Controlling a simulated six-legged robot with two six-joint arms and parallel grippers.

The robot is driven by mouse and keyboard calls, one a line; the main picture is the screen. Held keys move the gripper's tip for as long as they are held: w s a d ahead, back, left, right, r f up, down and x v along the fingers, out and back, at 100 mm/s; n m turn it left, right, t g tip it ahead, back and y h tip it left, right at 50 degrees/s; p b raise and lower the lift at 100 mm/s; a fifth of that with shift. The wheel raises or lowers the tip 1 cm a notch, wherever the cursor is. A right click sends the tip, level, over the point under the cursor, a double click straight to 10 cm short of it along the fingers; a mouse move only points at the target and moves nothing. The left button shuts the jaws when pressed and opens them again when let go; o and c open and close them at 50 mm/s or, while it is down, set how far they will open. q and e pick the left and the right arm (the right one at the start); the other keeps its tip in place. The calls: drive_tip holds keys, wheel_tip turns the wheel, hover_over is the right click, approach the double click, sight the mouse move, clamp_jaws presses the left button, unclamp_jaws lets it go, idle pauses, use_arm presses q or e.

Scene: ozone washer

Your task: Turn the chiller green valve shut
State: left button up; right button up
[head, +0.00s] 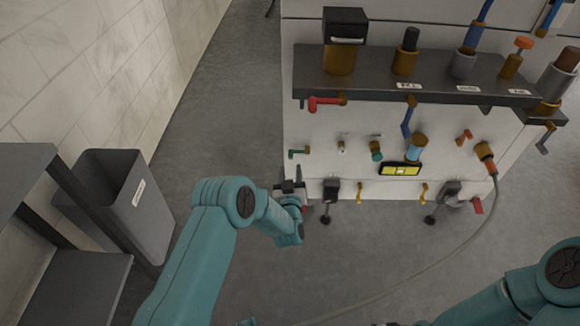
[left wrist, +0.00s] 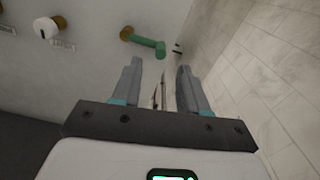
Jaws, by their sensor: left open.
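The green valve (head: 298,152) is a small lever handle on a brass stem, low on the left of the white machine front. It also shows in the left wrist view, where the green handle (left wrist: 148,43) juts out to the right from its brass base, beyond the fingertips. My left gripper (head: 290,187) is just below the valve in the head view and apart from it. In the left wrist view its two fingers (left wrist: 158,72) are spread with nothing between them. My right gripper is outside the views; only part of the right arm shows at lower right.
A red-handled valve (head: 324,103) sits above the green one. A white knob (head: 341,147) and a round green knob (head: 376,150) are to its right. A dark shelf (head: 430,78) with pipe fittings juts out above. A grey bin (head: 140,208) stands left. The floor between is clear.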

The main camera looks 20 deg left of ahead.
sight(291, 158)
use_arm(q)
drive_tip(key=b+x, duration=0.1)
drive_tip(key=x, duration=0.3)
drive_tip(key=shift+w+a, duration=0.2)
drive_tip(key=shift+w, duration=0.2)
clamp_jaws()
